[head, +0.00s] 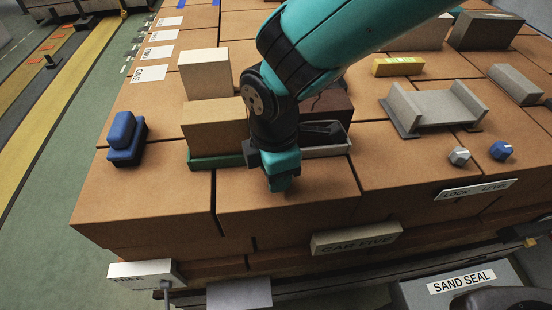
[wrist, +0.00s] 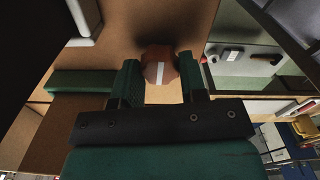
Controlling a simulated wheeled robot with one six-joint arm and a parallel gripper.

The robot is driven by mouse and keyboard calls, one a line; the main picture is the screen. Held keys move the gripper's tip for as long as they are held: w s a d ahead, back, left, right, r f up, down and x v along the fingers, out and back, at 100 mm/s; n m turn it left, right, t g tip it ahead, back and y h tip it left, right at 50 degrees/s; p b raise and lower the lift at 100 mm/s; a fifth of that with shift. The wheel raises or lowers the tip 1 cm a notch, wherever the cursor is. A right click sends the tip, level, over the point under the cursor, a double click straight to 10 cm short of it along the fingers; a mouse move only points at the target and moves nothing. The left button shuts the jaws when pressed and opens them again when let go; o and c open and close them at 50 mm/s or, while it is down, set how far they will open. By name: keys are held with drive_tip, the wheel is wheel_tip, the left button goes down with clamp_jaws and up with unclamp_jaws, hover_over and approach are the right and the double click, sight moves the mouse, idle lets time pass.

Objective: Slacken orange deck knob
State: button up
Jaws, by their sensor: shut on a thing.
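The orange deck knob (wrist: 160,62) shows in the wrist view as a round, faceted knob with a white stripe on its face. My gripper (wrist: 159,76) has its two green fingers on either side of it and is shut on it. In the head view my gripper (head: 281,184) points down at the front of the brown brick deck (head: 175,190). The knob is hidden behind the gripper there.
A white knob (head: 459,156) and a blue knob (head: 501,150) stand at the right above a LOCK LEVEL label (head: 475,190). Tan blocks (head: 215,123) and a green tray (head: 215,161) lie close behind my gripper. A blue block (head: 122,130) sits at left.

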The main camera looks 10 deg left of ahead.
drive_tip(key=shift+r, duration=0.1)
drive_tip(key=o, duration=0.9)
drive_tip(key=shift+o, duration=0.2)
wheel_tip(320, 180, up, 17)
drive_tip(key=b, duration=0.3)
drive_tip(key=shift+r, duration=0.15)
